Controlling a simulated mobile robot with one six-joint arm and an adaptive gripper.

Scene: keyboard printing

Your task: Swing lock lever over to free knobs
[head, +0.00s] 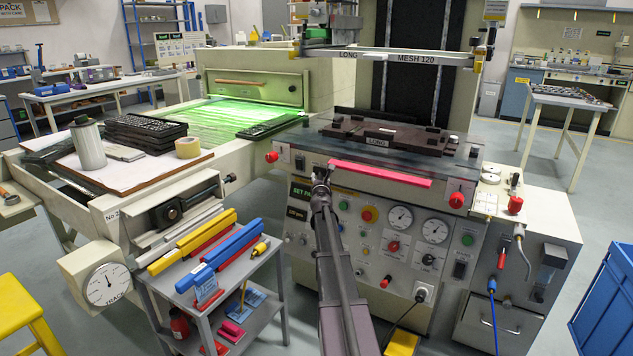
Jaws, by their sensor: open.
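The printing machine (345,235) stands in the middle of the head view, with a long pink-red bar (380,174) along the front of its bed. I cannot tell for sure whether this bar is the lock lever. A red knob (272,156) sits at the left end of the front edge and another red knob (457,200) near the right end. My gripper (321,178) is open and empty at the machine's front, just below and left of the bar's left end. Its fingers are small here, and I cannot tell whether they touch the panel.
The front panel carries gauges (400,217), buttons and a lit display. A cart (225,305) with yellow, blue and red bars stands at the left front. A blue crate (607,300) is at far right.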

